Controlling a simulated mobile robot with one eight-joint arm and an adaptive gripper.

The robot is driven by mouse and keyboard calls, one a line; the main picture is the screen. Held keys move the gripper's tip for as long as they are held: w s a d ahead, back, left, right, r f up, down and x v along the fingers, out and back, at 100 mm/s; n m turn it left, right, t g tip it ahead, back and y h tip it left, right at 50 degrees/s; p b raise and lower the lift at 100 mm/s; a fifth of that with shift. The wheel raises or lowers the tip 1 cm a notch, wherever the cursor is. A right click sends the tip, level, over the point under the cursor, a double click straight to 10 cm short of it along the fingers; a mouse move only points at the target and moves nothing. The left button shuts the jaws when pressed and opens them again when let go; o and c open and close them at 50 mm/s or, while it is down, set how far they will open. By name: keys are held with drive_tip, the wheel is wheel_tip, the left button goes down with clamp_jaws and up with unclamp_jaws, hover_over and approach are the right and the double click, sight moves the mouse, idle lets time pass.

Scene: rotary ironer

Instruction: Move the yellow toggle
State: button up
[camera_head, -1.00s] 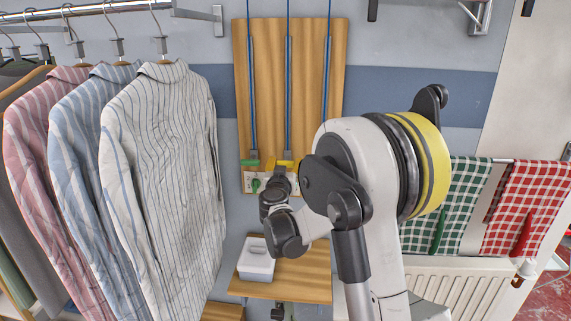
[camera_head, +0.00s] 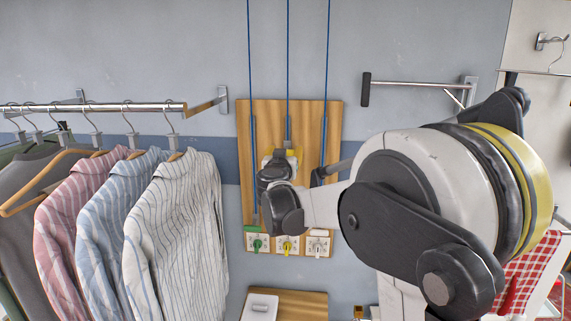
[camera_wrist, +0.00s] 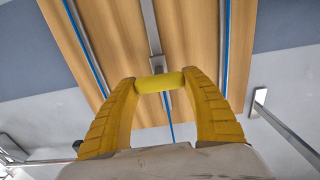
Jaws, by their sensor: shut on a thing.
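The yellow toggle (camera_wrist: 160,83) is a short yellow bar lying crosswise between my gripper's fingertips in the wrist view. A metal rod and a blue cord run up the wooden board (camera_head: 308,118) behind it. My gripper (camera_wrist: 161,84), with ribbed yellow fingers, is shut on the toggle's two ends. In the head view my gripper (camera_head: 281,155) is at mid-height of the board on the middle line, and my wrist hides most of it. A green toggle (camera_head: 254,229) hangs low on the left line. A yellow knob (camera_head: 287,246) sits on the plate below, between a green knob and a white one.
Striped shirts (camera_head: 175,235) hang from a rail (camera_head: 110,108) at left. A metal bar (camera_head: 420,84) sticks out of the wall at upper right. A white lidded box (camera_head: 261,307) stands on a wooden shelf (camera_head: 306,303) below. A red checked cloth (camera_head: 530,270) hangs at right.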

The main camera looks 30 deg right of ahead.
wheel_tip(320, 180, up, 6)
drive_tip(key=p, duration=0.2)
drive_tip(key=shift+r+p, duration=0.1)
drive_tip(key=shift+p, duration=0.25)
drive_tip(key=o, duration=1.4)
drive_tip(key=v, duration=1.2)
